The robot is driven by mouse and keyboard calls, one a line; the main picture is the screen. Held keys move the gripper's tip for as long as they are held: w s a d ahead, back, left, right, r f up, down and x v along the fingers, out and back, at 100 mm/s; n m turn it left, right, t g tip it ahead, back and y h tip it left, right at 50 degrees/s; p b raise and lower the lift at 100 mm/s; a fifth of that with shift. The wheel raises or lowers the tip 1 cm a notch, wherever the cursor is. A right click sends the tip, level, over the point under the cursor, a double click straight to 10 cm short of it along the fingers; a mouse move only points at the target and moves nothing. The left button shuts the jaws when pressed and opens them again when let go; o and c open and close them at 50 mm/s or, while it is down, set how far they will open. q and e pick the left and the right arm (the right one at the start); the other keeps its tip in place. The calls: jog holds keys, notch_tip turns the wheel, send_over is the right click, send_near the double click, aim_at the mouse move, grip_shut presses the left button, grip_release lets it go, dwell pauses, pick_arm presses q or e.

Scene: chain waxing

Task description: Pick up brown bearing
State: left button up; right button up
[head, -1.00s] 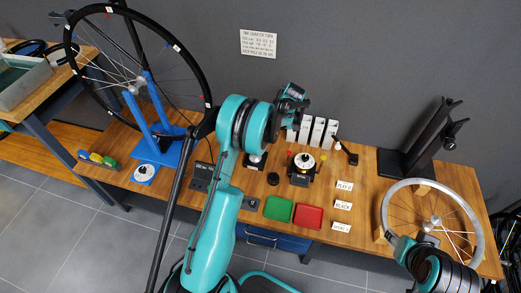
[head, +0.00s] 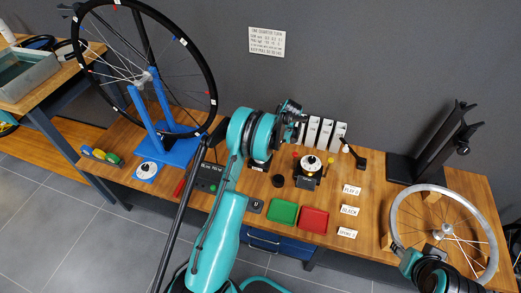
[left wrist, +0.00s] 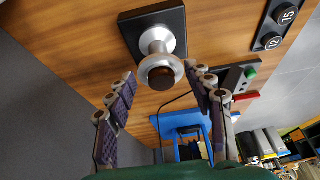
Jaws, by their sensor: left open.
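The brown bearing (left wrist: 161,78) is a small dark brown disc on the end of a silver spindle (left wrist: 157,45). The spindle stands out from a square black base (left wrist: 126,30) on the wooden bench. In the left wrist view my left gripper (left wrist: 160,98) is open, with one finger on each side of the bearing and visible gaps between. In the head view my left gripper (head: 297,112) is small and partly hidden by its own wrist, and I cannot make out the bearing. My right arm shows at the lower right, but its gripper fingers cannot be made out.
A green tray (head: 283,213) and a red tray (head: 314,220) lie on the bench near a black round fixture (head: 308,170). White boxes (head: 326,133) stand behind. A spoked wheel (head: 488,215) lies right; another (head: 212,70) stands on a blue stand (head: 166,128).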

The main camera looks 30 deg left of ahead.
pick_arm(q)
jog(key=c, duration=1)
jog(key=shift+c, duration=0.2)
jog(key=shift+r, duration=0.15)
